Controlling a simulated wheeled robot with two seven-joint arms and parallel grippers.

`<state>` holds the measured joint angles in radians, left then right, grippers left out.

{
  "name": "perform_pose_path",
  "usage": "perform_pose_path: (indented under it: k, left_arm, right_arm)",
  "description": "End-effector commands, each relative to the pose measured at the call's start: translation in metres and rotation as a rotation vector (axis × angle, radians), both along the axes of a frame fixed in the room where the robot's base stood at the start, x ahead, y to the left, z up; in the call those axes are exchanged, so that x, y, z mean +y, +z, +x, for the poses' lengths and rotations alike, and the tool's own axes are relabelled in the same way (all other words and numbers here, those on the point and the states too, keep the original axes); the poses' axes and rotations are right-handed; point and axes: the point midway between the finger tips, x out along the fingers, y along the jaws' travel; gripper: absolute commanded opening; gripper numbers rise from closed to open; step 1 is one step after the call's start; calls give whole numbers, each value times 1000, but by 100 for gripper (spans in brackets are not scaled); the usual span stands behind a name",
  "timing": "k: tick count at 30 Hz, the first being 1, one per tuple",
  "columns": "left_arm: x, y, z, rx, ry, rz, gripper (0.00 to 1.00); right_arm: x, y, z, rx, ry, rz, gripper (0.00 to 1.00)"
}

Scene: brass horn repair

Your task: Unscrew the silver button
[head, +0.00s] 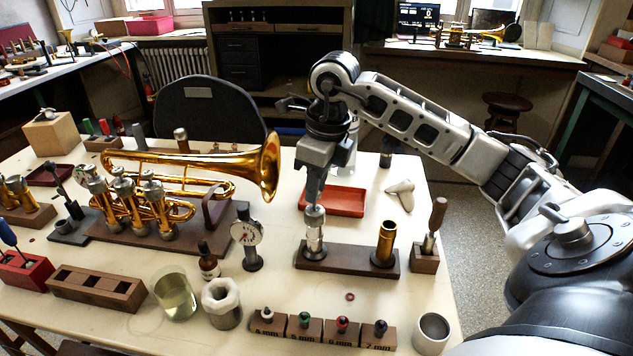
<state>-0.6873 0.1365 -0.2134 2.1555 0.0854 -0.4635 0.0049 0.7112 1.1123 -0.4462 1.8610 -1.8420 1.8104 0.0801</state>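A silver valve piston (315,240) stands upright in the left part of a dark wooden block (347,260). My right gripper (314,203) points straight down over it, with its fingertips at the piston's silver button top (314,212). The fingers look edge-on and narrow, and they hide part of the button, so I cannot tell whether they grip it. A brass-coloured cylinder (386,243) stands at the right of the same block. The brass trumpet (185,185) lies on its stand to the left. My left gripper is not in view.
A red tray (334,201) lies behind the block. A dial gauge (247,243) stands to its left, and a wooden holder (424,257) with a handled tool to its right. Labelled size blocks (304,327) and a metal cup (431,334) stand in front. A small red ring (350,297) lies between.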

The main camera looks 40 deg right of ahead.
Motion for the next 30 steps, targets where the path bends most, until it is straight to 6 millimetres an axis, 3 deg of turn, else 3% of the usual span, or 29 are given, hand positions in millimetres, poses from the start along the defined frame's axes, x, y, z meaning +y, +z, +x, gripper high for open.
perform_pose_path:
  k: [1, 3, 8, 18, 30]
  left_arm:
    - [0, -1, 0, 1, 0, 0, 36]
    - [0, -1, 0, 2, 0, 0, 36]
    - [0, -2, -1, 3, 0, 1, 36]
    - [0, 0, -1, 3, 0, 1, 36]
    - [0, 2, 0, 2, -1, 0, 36]
  right_arm:
    - [0, 0, 0, 0, 0, 0, 15]
    - [0, 0, 0, 0, 0, -1, 0]
    - [0, 0, 0, 0, 24, -1, 0]
    - [-2, 1, 1, -1, 430, -1, 0]
    - [-2, 1, 2, 0, 512, 0, 0]
